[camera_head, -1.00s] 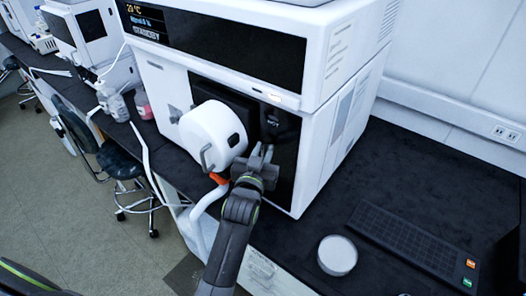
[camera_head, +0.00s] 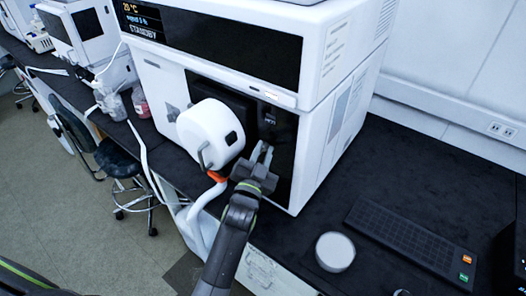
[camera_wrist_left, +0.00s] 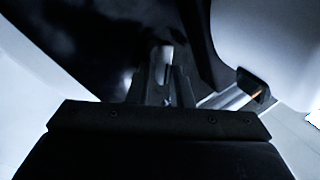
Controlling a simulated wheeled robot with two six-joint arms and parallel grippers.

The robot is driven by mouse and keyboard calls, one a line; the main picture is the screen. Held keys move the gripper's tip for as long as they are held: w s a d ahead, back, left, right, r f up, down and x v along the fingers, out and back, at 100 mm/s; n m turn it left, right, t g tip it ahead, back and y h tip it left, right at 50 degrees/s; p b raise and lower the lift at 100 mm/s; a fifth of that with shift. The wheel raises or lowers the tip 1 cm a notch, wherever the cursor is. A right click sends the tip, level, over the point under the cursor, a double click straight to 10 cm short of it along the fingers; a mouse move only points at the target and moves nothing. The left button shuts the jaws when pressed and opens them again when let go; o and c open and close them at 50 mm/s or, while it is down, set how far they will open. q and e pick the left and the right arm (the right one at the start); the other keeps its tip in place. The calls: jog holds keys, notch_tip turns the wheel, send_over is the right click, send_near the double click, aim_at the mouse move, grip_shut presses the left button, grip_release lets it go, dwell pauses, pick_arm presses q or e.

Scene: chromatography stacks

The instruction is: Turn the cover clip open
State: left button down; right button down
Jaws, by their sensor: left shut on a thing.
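A white rounded cover (camera_head: 211,134) sits on the front of the white instrument (camera_head: 328,125), with a metal handle (camera_head: 203,155) at its lower left. My left gripper (camera_head: 262,154) is at the dark front panel, just right of the cover. In the left wrist view the fingers (camera_wrist_left: 163,85) are close together around a small pale piece (camera_wrist_left: 163,57), which looks like the cover clip. The clip is mostly hidden by the fingers in the head view. My right gripper is not in view.
An orange fitting (camera_head: 216,176) and a pale hose (camera_head: 196,208) hang below the cover. A white round container (camera_head: 335,252) and a keyboard (camera_head: 411,238) lie on the black bench at right. Bare bench lies between instrument and keyboard.

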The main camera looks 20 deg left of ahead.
pick_arm(q)
jog(key=shift+m+h, duration=0.4)
jog(key=shift+m, duration=0.2)
jog(key=shift+f+m+t, duration=0.2)
jog(key=shift+m+t, duration=0.2)
jog(key=shift+m, duration=0.4)
jog(key=m+h, duration=0.1)
jog(key=m+b, duration=0.1)
jog(key=m, duration=0.1)
jog(key=m+h, duration=0.1)
jog(key=shift+d+f+m+t+h+b, duration=0.1)
jog(key=shift+f+m+t+h+b, duration=0.2)
jog(key=shift+m+t, duration=0.1)
jog(key=m+h+b, duration=0.1)
jog(key=m+h, duration=0.1)
jog(key=m, duration=0.2)
jog(key=shift+f+m, duration=0.1)
jog(key=shift+m, duration=0.3)
jog(key=shift+m+g+h+b, duration=0.3)
jog(key=shift+m+h+b, duration=0.15)
jog(key=shift+m+h, duration=1)
jog(key=shift+m+y, duration=0.25)
jog(key=shift+m, duration=0.3)
jog(key=c, duration=1.5)
grip_release()
jog(key=shift+o, duration=0.2)
jog(key=shift+w+f, duration=0.15)
